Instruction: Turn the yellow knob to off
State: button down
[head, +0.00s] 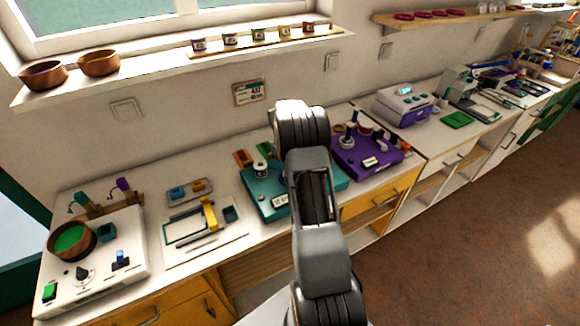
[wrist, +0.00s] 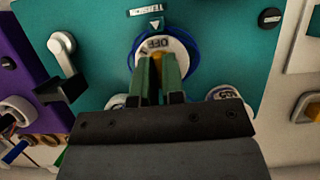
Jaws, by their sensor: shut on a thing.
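The teal board (wrist: 100,30) fills most of the wrist view; in the head view the teal board (head: 262,203) is partly covered by my arm. On it is a round white dial (wrist: 180,48) with a blue rim. The word OFF on the dial appears upside down, near a small white triangle mark (wrist: 155,24) on the board. The yellow knob (wrist: 155,62) shows only as a sliver between the green fingertips of my gripper (wrist: 157,66). My gripper is shut on the knob. In the head view, the gripper and knob are hidden behind my arm.
A silver lever (wrist: 61,44) and a black knob (wrist: 269,18) flank the dial. Two white round parts lie near the gripper's body. A purple board (head: 365,165) stands right of the teal one, and a white tray with a yellow-handled tool (head: 208,212) stands left.

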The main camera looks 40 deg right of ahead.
dwell(0.3)
jog(key=c, duration=1.2)
grip_release()
jog(key=v, duration=1.4)
jog(key=shift+s, duration=0.1)
